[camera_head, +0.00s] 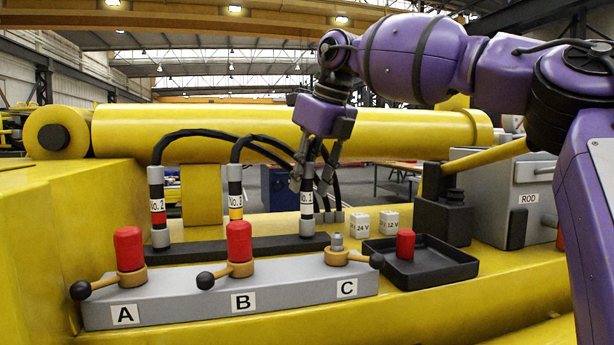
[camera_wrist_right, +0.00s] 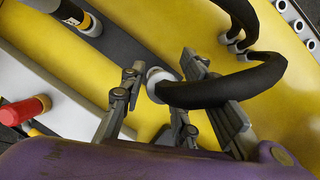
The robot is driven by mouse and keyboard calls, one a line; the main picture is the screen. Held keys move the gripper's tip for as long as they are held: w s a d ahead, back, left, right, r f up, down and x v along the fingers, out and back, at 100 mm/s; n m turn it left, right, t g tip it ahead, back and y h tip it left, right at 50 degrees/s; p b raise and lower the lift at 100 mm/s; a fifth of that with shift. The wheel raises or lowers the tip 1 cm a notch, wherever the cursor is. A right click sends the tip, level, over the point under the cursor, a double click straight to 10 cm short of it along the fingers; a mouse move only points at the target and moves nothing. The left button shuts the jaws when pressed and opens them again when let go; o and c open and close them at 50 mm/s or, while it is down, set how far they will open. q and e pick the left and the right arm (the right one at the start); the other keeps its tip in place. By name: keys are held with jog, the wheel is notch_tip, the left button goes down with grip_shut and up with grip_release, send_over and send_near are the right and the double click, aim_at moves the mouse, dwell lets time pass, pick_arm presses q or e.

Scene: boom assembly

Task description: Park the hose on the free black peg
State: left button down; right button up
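Hose No. 1 (camera_head: 307,205) stands upright at the right end of a black rail (camera_head: 270,246), and its black hose bends away from the top. My right gripper (camera_head: 310,180) is at its upper part, with fingers on either side. In the right wrist view, the hose's pale collar (camera_wrist_right: 160,82) lies between the two fingers (camera_wrist_right: 158,105), with a visible gap at the left finger. Hose No. 2 (camera_head: 158,205) and hose No. 3 (camera_head: 235,190) stand to the left. I cannot make out a bare black peg. My left gripper is out of view.
A grey block (camera_head: 230,290) in front carries levers A, B and C; red caps top A and B, and C shows a bare grey stud. A black tray (camera_head: 448,268) holds a red cap (camera_head: 405,244). White 24 V and 12 V blocks (camera_head: 374,222) stand behind the tray.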

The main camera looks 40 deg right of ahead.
jog(key=shift+o, duration=0.6)
jog(key=v, duration=1.2)
